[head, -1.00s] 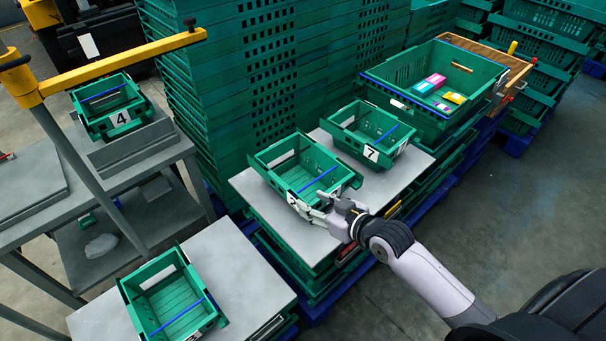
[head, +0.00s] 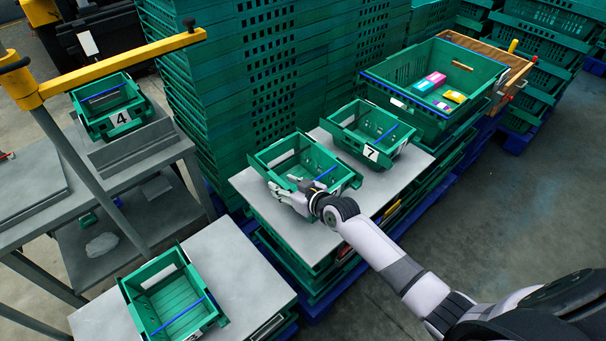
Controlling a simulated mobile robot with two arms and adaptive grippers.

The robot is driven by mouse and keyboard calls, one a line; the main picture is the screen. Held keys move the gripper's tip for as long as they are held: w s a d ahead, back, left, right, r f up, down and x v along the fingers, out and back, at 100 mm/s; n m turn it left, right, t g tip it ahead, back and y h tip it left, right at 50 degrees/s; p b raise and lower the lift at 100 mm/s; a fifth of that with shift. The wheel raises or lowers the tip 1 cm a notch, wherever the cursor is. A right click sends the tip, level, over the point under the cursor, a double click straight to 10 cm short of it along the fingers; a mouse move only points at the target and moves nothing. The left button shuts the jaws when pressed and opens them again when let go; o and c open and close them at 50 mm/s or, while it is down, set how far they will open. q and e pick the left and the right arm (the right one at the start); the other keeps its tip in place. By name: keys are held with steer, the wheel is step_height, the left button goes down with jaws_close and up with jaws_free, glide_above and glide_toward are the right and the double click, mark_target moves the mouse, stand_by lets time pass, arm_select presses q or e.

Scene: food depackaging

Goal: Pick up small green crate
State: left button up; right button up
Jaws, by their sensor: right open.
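A small green crate (head: 270,158) with a blue bar stands on a grey board in the middle of the head view. My right gripper (head: 287,192) is at its front side, with its fingers open and spread by the near wall; I cannot tell whether they touch it. The gripper hides part of the crate's front. Another small green crate (head: 345,118), labelled 7, stands just behind and right. A third small green crate (head: 150,318) stands on a grey surface at the lower left. A fourth, labelled 4 (head: 97,112), is at the upper left. My left gripper is not in view.
A large green crate (head: 400,80) with pink, yellow and blue packages stands at the upper right. Tall stacks of green crates rise behind. A yellow-topped pole (head: 120,66) crosses the left side. Floor at the right is open.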

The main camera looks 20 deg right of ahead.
steer(key=shift+w+a+f, duration=0.15)
steer(key=shift+w, duration=0.2)
steer(key=shift+c, duration=0.6)
jaws_close()
